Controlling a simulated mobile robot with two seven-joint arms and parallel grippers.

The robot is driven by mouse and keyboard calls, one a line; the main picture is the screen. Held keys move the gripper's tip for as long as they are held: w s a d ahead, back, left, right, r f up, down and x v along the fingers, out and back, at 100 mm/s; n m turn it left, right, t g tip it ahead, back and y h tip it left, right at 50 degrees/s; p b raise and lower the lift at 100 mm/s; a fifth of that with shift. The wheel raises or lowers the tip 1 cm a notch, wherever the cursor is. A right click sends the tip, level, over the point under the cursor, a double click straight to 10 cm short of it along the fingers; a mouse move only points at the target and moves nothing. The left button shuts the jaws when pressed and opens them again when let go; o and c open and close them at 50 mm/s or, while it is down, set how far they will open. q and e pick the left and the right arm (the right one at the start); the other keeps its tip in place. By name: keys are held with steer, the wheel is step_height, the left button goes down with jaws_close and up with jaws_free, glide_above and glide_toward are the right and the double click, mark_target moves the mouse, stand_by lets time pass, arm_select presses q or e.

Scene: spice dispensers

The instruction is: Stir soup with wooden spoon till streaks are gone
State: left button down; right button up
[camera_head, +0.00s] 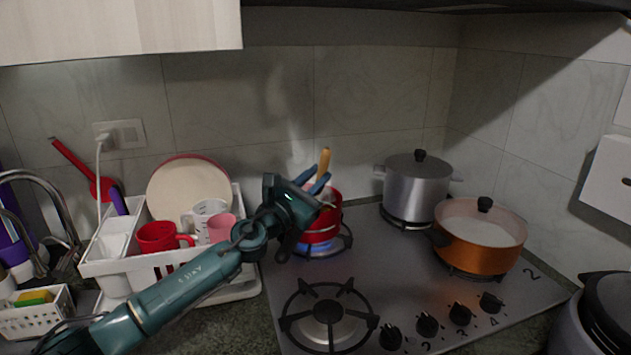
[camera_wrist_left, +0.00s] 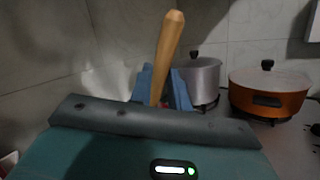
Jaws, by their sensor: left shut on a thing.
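The wooden spoon's handle (camera_head: 324,162) stands up, slightly tilted, between the blue fingers of my left gripper (camera_head: 316,183). The gripper is shut on it above the red pot. In the left wrist view the handle (camera_wrist_left: 167,50) rises between the blue fingertips (camera_wrist_left: 160,88). The red pot (camera_head: 322,228) sits on the back-left burner, with a blue flame under it. My gripper and wrist cover part of the pot. The soup, any streaks and the spoon's lower end cannot be made out. My right gripper does not show.
A lidded steel pot (camera_head: 415,187) stands at the back right of the stove (camera_head: 400,290). An orange lidded pan (camera_head: 478,240) stands in front of it. The front-left burner (camera_head: 328,312) is empty. A white dish rack (camera_head: 165,264) with cups and plates is on the left.

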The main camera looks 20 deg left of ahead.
mark_target(322, 158)
arm_select(q)
steer(key=shift+r+p, duration=0.3)
steer(key=r+p, duration=0.1)
steer(key=p, duration=0.1)
steer(key=s+r+p, duration=0.1)
steer(key=shift+d+r, duration=0.3)
steer(key=shift+d, duration=0.05)
steer(key=shift+s+d+r+p, duration=0.15)
steer(key=shift+r+p, duration=0.2)
steer(key=shift+p, duration=0.25)
steer(key=shift+s+d+r+p, duration=0.15)
steer(key=shift+r+p, duration=0.2)
steer(key=shift+p, duration=0.2)
steer(key=shift+s+d+r+p, duration=0.15)
steer(key=shift+s+r+p, duration=0.15)
steer(key=shift+r, duration=0.3)
steer(key=shift+s+d+r+p, duration=0.15)
steer(key=shift+s+r+p, duration=0.1)
steer(key=shift+r, duration=0.3)
steer(key=shift+s+d+r+p, duration=0.15)
steer(key=shift+s+r+p, duration=0.15)
steer(key=shift+r, duration=0.3)
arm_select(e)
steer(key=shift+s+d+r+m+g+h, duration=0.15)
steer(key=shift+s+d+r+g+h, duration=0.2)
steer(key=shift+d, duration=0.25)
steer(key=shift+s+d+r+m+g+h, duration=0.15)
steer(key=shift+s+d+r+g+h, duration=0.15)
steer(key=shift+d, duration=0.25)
